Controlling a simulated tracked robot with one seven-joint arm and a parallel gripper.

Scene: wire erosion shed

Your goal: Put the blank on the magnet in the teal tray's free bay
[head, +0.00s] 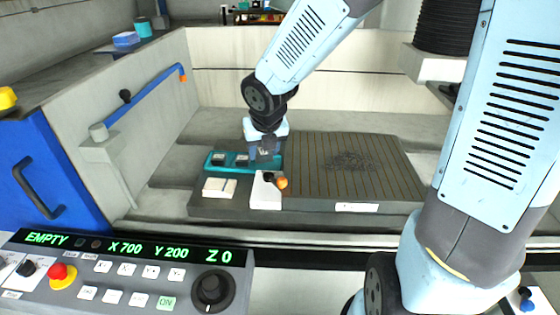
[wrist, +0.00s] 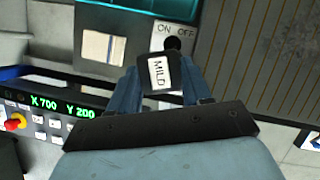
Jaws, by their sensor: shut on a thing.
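My gripper (head: 265,154) is shut on a dark blank. The blank (wrist: 158,74) has a white label reading MILD and sits between the blue fingers in the wrist view. In the head view the gripper is over the right end of the teal tray (head: 208,168). Dark pieces with pale labels show in the tray's left and middle bays; the right end is hidden behind the gripper. I cannot tell whether the blank touches the tray. The grooved magnet plate (head: 376,172) lies to the right, with no blank visible on it.
A white ON/OFF plate (head: 266,200) with a black lever and orange knob (head: 282,183) stands just in front of the gripper. White pads (head: 220,188) lie to its left. A control panel (head: 120,280) reads EMPTY. A blue jointed pipe (head: 145,95) is at left.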

